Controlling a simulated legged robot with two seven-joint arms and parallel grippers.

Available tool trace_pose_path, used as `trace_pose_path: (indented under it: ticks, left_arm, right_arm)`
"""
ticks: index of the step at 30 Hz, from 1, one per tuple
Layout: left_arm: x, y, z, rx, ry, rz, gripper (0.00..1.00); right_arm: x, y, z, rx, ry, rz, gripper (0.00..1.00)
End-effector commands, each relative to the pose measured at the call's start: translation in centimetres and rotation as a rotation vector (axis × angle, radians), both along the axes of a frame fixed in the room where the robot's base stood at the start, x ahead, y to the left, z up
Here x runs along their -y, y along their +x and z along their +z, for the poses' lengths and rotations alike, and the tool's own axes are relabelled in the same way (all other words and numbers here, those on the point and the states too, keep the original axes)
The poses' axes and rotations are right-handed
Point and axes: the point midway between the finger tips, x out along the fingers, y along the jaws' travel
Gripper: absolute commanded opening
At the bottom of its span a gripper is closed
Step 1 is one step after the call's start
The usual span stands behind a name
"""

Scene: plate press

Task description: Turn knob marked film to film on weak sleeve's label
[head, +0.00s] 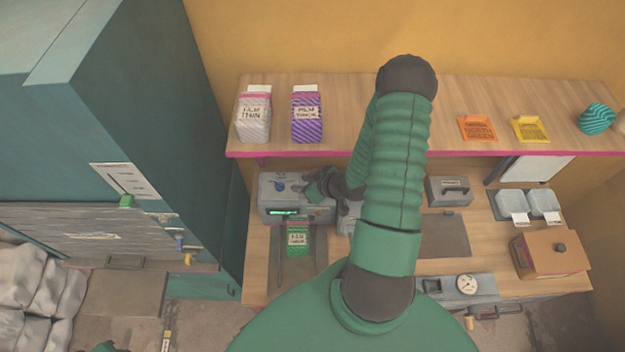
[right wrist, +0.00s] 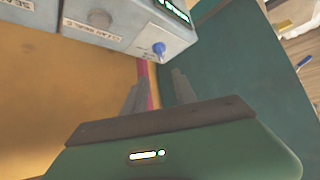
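A grey machine (head: 297,211) stands on the bench under the shelf, with a lit green display on its front. A blue knob (head: 279,186) is on it; it also shows in the right wrist view (right wrist: 158,48). The labels by the knob are too small to read. A green sleeve (head: 297,238) lies before the machine, its label too small to read surely. A grey striped sleeve (head: 253,118) and a purple striped sleeve (head: 306,118) stand on the shelf. My right gripper (right wrist: 156,84) is open and empty, short of the knob and apart from it. My left gripper is not seen.
The shelf (head: 365,88) overhangs the bench's back. A teal cabinet (head: 160,110) stands close at the left. Right of my arm are a dark mat (head: 444,235), white trays (head: 527,204), a brown box (head: 550,254) and a gauge (head: 466,284).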

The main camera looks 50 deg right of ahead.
Motion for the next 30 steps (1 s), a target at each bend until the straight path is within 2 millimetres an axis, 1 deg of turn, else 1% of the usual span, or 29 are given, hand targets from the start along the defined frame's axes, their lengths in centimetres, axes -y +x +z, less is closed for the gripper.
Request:
trace_pose_path:
  ticks: [4,17,21,30]
  left_arm:
    - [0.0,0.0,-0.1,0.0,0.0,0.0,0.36]
    - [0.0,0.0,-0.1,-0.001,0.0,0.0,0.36]
    - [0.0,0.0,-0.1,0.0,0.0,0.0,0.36]
    - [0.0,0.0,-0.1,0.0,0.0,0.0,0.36]
  right_arm:
    - [0.4,-0.9,0.7,-0.001,0.0,-0.001,0.34]
    - [0.2,-3.4,3.2,0.0,0.001,-0.001,0.34]
    - [0.0,-3.7,3.5,0.0,-0.001,-0.001,0.34]
    - [0.1,-3.6,3.5,0.0,0.001,-0.001,0.34]
